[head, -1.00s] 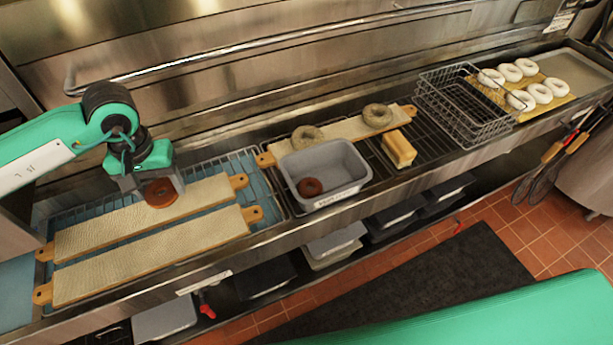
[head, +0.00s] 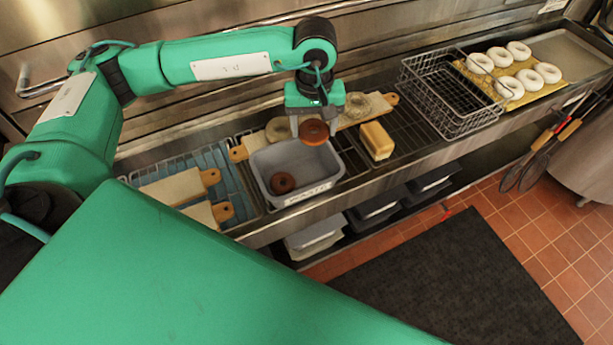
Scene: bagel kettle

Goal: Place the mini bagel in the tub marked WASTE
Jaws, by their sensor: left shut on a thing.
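My left gripper (head: 310,121) is shut on a reddish-brown mini bagel (head: 314,133). It holds the bagel over the back right part of the grey tub (head: 322,190). The tub has a white label on its front wall, too small to read here. A second, darker brown bagel (head: 282,183) lies inside the tub at the front left. My right gripper is not in view.
A yellowish block (head: 377,140) stands to the right. Farther right are wire baskets (head: 450,90) and several white bagels (head: 527,79).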

